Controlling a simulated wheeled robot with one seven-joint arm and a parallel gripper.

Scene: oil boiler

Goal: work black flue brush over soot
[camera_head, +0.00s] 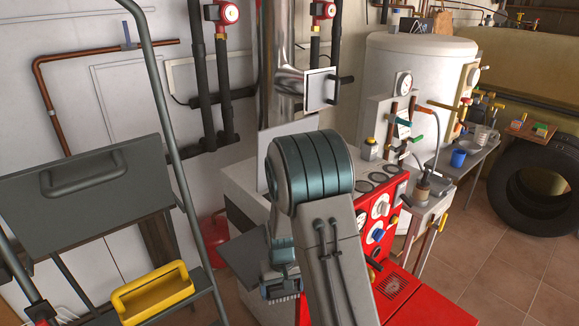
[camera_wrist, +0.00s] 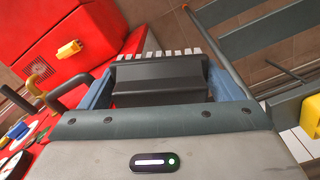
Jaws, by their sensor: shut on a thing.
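My gripper (camera_head: 283,268) hangs at the end of my arm in front of the boiler (camera_head: 240,188), low in the middle of the head view. In the wrist view its two blue fingers (camera_wrist: 160,88) are shut on the black flue brush (camera_wrist: 160,72), one at each end of its block. A row of pale bristles or teeth shows along the brush's far edge. In the head view my arm hides most of the brush and the boiler front. I cannot make out any soot, nor whether the brush touches a surface.
A grey ladder or rack (camera_head: 165,100) with a yellow tray (camera_head: 152,292) stands close on the left. The red burner unit (camera_head: 405,300) is just right of my arm. A white tank (camera_head: 420,70) and a tire (camera_head: 535,190) are farther right, beside open tiled floor.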

